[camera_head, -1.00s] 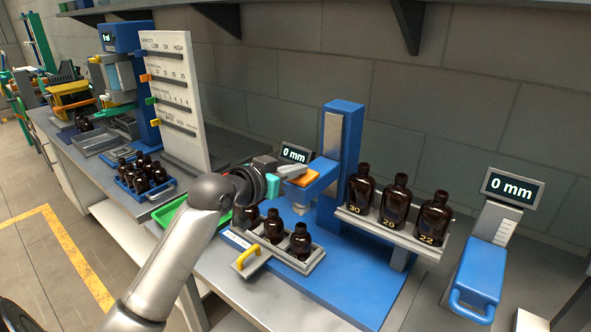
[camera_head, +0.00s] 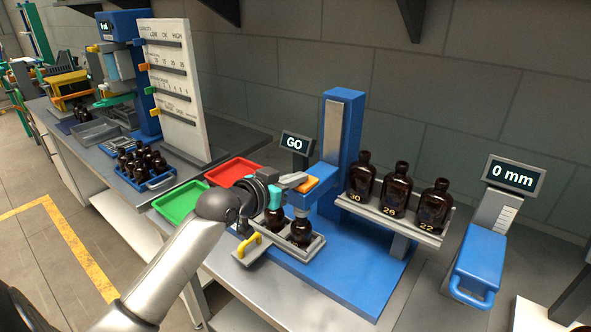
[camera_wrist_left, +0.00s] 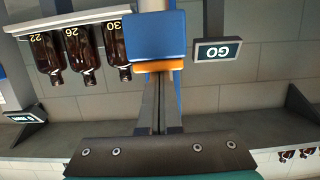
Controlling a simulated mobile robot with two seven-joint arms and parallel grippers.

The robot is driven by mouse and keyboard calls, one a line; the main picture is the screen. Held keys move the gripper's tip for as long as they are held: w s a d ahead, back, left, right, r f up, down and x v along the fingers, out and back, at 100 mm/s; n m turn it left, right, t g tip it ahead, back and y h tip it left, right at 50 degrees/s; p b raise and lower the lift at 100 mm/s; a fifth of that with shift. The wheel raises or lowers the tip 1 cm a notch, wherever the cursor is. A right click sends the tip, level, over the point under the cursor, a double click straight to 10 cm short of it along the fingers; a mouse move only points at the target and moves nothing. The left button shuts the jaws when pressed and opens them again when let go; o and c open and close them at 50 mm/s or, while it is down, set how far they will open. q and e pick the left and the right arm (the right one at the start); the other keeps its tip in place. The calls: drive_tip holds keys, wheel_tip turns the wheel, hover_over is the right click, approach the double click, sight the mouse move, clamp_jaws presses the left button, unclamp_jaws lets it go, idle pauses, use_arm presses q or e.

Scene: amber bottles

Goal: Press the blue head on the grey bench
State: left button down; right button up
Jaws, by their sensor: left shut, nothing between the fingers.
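The blue head (camera_head: 322,172) sits on a blue column (camera_head: 342,125) on the grey bench, with an orange pad (camera_head: 307,184) on its near side. My left gripper (camera_head: 299,181) is shut and empty, its tips at the orange pad and seemingly touching it. In the left wrist view the shut fingers (camera_wrist_left: 160,82) reach the orange strip (camera_wrist_left: 160,66) below the blue block. Under the head, a grey tray (camera_head: 290,253) holds amber bottles (camera_head: 301,232); the head's lower part is at or just above one bottle's top. My right gripper is not in view.
A small display (camera_head: 296,143) reads GO. Numbered bottles stand on a raised shelf (camera_head: 415,226) to the right, beside a blue-handled gauge (camera_head: 480,262) whose display reads 0 mm. Green (camera_head: 178,203) and red (camera_head: 231,171) trays lie left. A white chart board (camera_head: 178,90) stands behind.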

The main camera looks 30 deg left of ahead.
use_arm(q)
wheel_tip(320, 180, up, 3)
drive_tip(key=p, duration=0.3)
drive_tip(key=shift+r, duration=0.1)
drive_tip(key=shift+s+r, duration=0.15)
drive_tip(key=shift+s, duration=0.2)
drive_tip(key=v, duration=0.9)
drive_tip(key=shift+s+r, duration=0.1)
